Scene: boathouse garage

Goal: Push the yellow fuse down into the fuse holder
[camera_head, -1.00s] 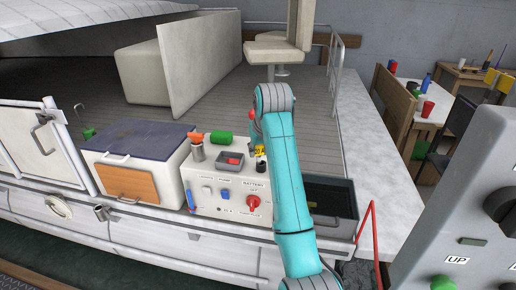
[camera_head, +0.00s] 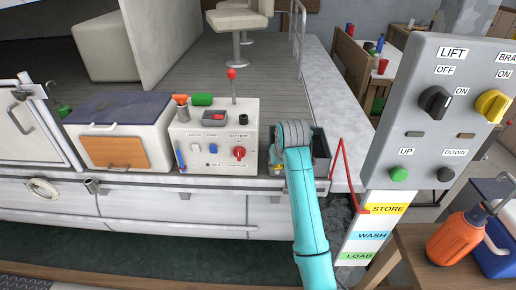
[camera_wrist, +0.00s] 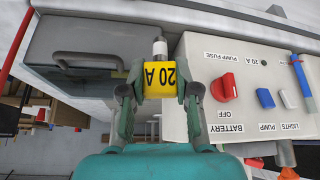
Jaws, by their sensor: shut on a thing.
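The yellow fuse (camera_wrist: 157,80), marked 20 A, is gripped between the two fingers of my gripper (camera_wrist: 158,91) in the wrist view. Its pale metal end (camera_wrist: 159,47) points up in that picture. The fuse is clear of the white console (camera_wrist: 205,75) and beside its edge. In the head view my gripper is mostly hidden by my arm, right of the console (camera_head: 215,160). A short black cylinder (camera_head: 243,118) on the console's top looks like the fuse holder; its opening is too small to read. The holder is not clear in the wrist view.
A red battery switch (camera_head: 239,152) and blue pump switch (camera_head: 213,149) are on the console front. A red-knobbed lever (camera_head: 231,75) rises behind it. A dark open box (camera_head: 321,150) stands right of the console. A grey lift panel (camera_head: 425,130) is further right.

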